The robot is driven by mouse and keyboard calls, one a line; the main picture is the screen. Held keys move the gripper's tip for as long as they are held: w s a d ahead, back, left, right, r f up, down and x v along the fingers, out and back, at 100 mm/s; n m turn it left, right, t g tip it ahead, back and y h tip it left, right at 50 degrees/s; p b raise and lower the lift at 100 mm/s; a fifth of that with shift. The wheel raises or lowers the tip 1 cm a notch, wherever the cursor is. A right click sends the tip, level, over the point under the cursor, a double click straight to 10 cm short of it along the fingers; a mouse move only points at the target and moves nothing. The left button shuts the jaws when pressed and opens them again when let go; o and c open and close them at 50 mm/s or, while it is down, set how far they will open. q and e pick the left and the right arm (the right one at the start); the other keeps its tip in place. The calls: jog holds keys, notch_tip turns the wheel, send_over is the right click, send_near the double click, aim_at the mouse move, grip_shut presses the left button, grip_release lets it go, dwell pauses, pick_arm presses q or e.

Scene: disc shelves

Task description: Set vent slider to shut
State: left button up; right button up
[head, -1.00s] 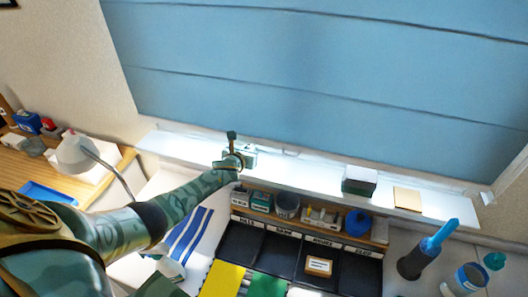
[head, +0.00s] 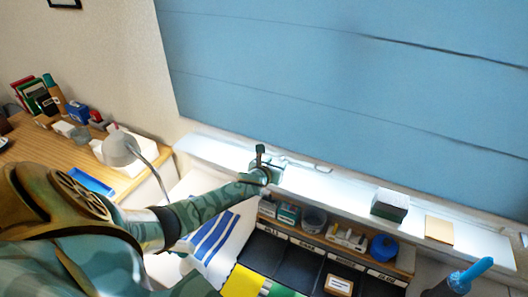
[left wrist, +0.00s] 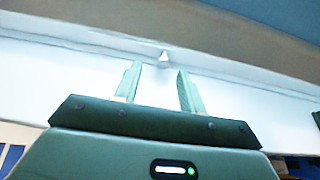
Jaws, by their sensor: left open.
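A small pale knob (left wrist: 164,57) stands out from a white strip in the left wrist view, just beyond my fingertips and roughly centred between them. It may be the vent slider's knob; no label or marking shows. My left gripper (left wrist: 159,75) is open and empty, with a finger to either side below the knob and no clear contact. In the head view my left gripper (head: 266,168) is at the white window sill under the blind and hides what is right behind it. My right gripper is not in view.
A blue blind (head: 340,85) hangs above the white sill (head: 350,190). A dark-sided box (head: 390,206) and a tan pad (head: 439,230) stand on the sill to the right. A lamp (head: 120,150) stands left. An organiser with small items (head: 345,237) lies below the sill.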

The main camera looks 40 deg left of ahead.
pick_arm(q)
jog(key=p+v, duration=0.3)
jog(key=v, duration=1)
